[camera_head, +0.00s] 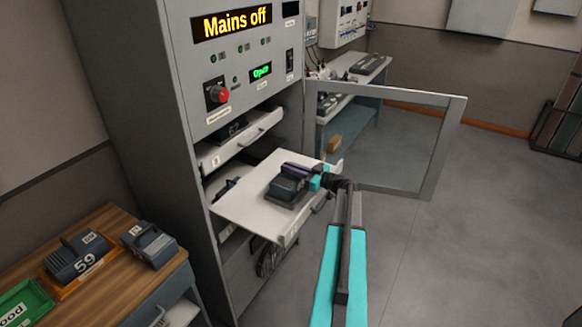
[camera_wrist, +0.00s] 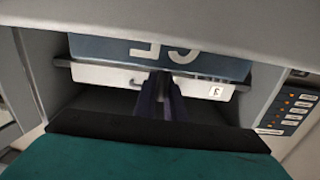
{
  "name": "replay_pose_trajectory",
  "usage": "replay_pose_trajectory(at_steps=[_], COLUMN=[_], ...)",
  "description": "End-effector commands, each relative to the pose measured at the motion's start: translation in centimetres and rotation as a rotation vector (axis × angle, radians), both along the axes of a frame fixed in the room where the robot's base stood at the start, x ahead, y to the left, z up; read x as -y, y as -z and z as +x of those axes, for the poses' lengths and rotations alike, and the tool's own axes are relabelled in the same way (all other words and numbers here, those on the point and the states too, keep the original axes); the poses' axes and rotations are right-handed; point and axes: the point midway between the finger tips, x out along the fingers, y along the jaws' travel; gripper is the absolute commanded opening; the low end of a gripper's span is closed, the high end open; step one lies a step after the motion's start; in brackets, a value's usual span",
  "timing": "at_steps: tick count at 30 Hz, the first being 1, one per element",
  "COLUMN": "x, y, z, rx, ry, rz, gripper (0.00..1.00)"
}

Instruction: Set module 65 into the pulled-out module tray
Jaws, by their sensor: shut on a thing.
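The pulled-out module tray (camera_head: 240,198) is a flat white shelf sticking out of the grey cabinet. A dark blue-grey module (camera_head: 287,188) is at the tray's middle, and I cannot tell whether it touches the surface. My gripper (camera_head: 298,168) reaches in from the right with its purple fingers along the module's top, shut on it. In the wrist view the fingers (camera_wrist: 158,95) are close together in front of a blue face (camera_wrist: 110,47) with large white characters, partly cut off and unreadable. Below that face is a white front labelled 3 (camera_wrist: 217,91).
An open glass door (camera_head: 390,140) stands right of the cabinet. Another white tray (camera_head: 240,140) sits above the pulled-out one. On the wooden bench (camera_head: 120,285) are a module marked 59 (camera_head: 78,258) in an orange tray, another module (camera_head: 150,245) and a green tray (camera_head: 25,303).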

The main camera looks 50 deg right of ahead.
Motion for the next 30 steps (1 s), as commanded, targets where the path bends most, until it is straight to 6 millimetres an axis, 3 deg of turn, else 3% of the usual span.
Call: replay_pose_trajectory(at_steps=[8, 30], x=[0.0, -0.2], y=[-0.2, 1.6], z=[0.0, 0.0], rx=[0.005, -0.003], ry=[-0.001, -0.003], rz=[0.001, 0.005], gripper=[0.00, 0.00])
